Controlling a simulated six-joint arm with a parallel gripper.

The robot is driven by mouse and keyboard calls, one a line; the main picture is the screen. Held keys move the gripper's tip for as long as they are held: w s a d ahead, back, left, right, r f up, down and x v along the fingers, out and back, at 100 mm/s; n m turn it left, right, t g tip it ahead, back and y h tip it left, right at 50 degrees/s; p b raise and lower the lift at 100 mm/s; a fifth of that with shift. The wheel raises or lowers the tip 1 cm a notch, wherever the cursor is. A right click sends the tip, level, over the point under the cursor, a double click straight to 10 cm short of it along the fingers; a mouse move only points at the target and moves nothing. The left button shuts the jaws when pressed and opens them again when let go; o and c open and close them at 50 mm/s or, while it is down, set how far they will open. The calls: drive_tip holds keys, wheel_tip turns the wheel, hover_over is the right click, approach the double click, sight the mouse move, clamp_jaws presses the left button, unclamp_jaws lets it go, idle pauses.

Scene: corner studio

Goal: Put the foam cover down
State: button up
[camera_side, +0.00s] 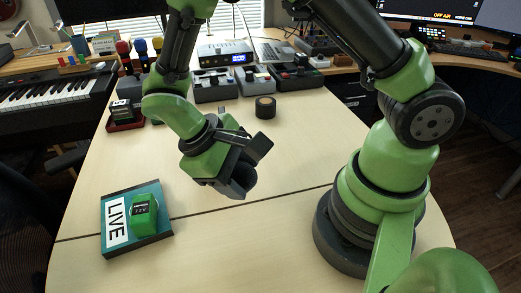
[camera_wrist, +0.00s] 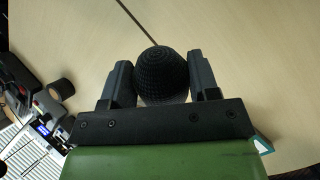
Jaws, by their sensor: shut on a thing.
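The foam cover (camera_wrist: 162,76) is a dark, rounded, ribbed piece between the two jaws in the wrist view. My gripper (camera_wrist: 161,82) is shut on it, one jaw against each side. In the side view my gripper (camera_side: 240,172) is above the middle of the table, and the dark foam cover (camera_side: 238,186) shows at its lower end, partly hidden by the jaws. In the wrist view the pale table surface lies beyond the cover. I cannot tell the exact gap between the cover and the table.
A teal LIVE board (camera_side: 160,239) with a green device (camera_side: 145,217) lies at the front left. A roll of dark tape (camera_side: 265,107) and several grey pedals (camera_side: 212,88) stand at the back. The table (camera_side: 290,150) is clear around my gripper.

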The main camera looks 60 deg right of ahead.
drive_tip(key=w+d+r+n+t+h, duration=0.1)
drive_tip(key=w+d+n+t+h, duration=0.3)
drive_tip(key=d+n+h, duration=0.45)
drive_tip(key=w+d+r+n+t+h, duration=0.1)
drive_tip(key=w+d+n+t+h, duration=0.3)
drive_tip(key=d+n, duration=0.65)
drive_tip(key=shift+g+h, duration=0.3)
drive_tip(key=shift+h, duration=0.25)
drive_tip(key=f, duration=1)
drive_tip(key=shift+s+d, duration=0.1)
drive_tip(key=shift+s, duration=0.3)
drive_tip(key=o, duration=1)
drive_tip(key=shift+c, duration=0.2)
